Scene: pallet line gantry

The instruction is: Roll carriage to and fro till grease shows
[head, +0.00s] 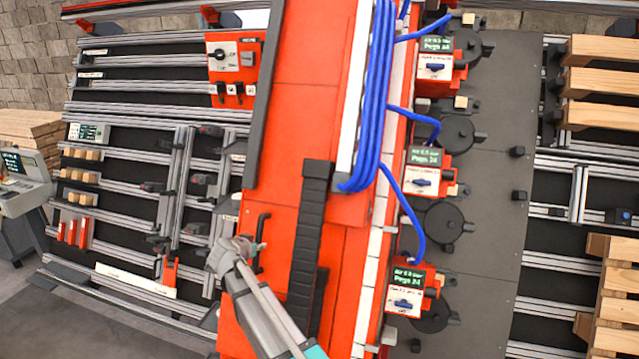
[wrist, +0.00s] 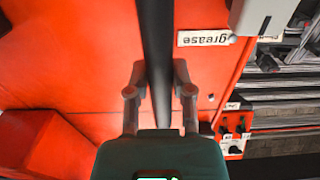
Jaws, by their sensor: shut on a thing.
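The carriage (head: 302,115) is a large orange-red gantry body, standing across the rails in the middle of the head view. A black bar handle (head: 263,228) is fixed on its lower left part. My gripper (head: 258,246) is at this handle, shut on it. In the wrist view the black handle (wrist: 156,45) runs between the two fingers of my gripper (wrist: 160,88). A white label reading "grease" (wrist: 204,38), upside down, is on the red surface to the right of the handle. I cannot make out any grease itself.
Blue hoses (head: 371,100) and a black cable chain (head: 307,235) lie along the carriage. Several nailing units with green displays (head: 425,157) line its right side. Aluminium rails (head: 130,150) spread to the left. Wooden pallet boards (head: 600,83) stand at the right. A console (head: 22,185) stands far left.

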